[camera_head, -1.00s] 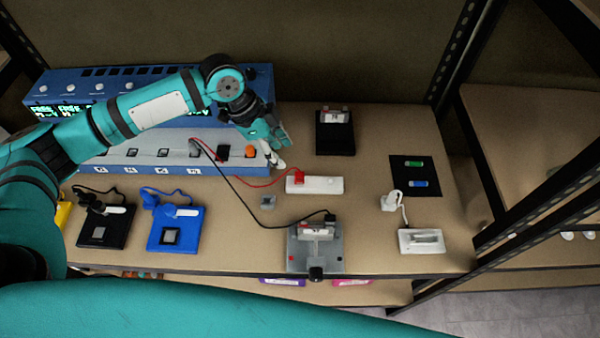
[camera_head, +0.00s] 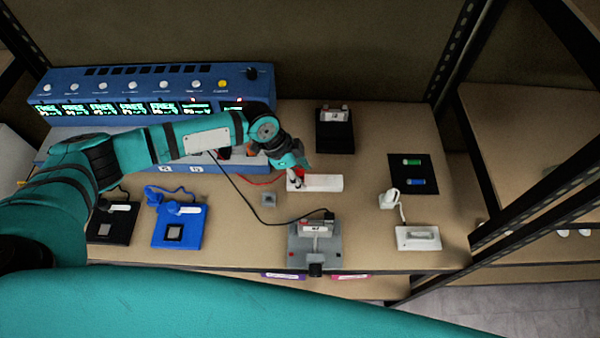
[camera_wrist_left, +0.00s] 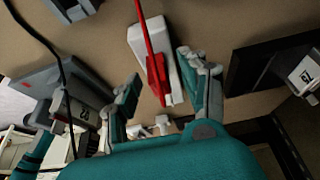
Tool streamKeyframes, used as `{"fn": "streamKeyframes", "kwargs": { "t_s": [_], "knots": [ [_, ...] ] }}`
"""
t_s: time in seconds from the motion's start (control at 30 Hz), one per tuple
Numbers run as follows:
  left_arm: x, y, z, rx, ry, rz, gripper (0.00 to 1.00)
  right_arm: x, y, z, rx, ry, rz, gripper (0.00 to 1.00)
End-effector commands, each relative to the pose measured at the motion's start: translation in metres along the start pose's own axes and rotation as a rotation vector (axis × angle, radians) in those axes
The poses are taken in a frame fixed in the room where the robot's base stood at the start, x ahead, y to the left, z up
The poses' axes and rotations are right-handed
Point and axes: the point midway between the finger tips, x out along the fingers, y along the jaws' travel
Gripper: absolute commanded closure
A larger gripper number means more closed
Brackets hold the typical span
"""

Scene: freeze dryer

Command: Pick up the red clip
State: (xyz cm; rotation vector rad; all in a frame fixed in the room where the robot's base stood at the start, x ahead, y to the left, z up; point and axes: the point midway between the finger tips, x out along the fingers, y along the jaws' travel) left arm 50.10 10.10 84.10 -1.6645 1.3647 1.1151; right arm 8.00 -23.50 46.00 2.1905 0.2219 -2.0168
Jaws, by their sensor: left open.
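The red clip (camera_wrist_left: 156,76) lies on a white block (camera_wrist_left: 144,30), with a red wire running from it. In the head view the clip (camera_head: 298,178) is at the left end of the white block (camera_head: 322,183), partly hidden by my gripper. My left gripper (camera_head: 294,182) is at that end of the block. In the left wrist view the two fingers of my left gripper (camera_wrist_left: 165,88) are apart, one on each side of the clip and block, with nothing held between them. I cannot tell how high the fingertips are above the clip. My right gripper is not in view.
A grey fixture (camera_head: 300,258) with a black wire stands in front of the block. A black stand (camera_head: 335,140) is behind it. A blue-fronted machine (camera_head: 60,88) fills the back left. A white plug (camera_head: 390,200) lies to the right. The table around the block is mostly clear.

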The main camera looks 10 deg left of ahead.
Motion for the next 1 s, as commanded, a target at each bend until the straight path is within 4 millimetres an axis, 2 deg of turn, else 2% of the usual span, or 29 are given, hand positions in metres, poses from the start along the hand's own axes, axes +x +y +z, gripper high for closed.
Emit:
{"fn": "streamKeyframes", "kwargs": {
  "t_s": [0.13,0.4,0.47,0.77,0.87,1.0],
  "knots": [
    [0.000,0.000,0.000,0.000,0.000,0.000,0.58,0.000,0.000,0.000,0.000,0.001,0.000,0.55],
    [0.000,0.000,0.000,0.000,0.000,0.000,0.94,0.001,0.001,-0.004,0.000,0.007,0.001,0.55],
    [0.000,0.000,0.000,0.000,0.000,0.000,1.00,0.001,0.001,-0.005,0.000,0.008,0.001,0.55],
    [-0.005,-0.001,-0.002,0.000,0.001,-0.001,1.00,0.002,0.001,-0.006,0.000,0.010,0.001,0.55],
    [-0.017,-0.001,-0.007,0.003,0.002,-0.002,1.00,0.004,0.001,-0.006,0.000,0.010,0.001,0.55],
    [-0.044,-0.001,-0.018,0.003,0.002,-0.004,1.00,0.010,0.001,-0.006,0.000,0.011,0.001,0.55]
  ]
}}
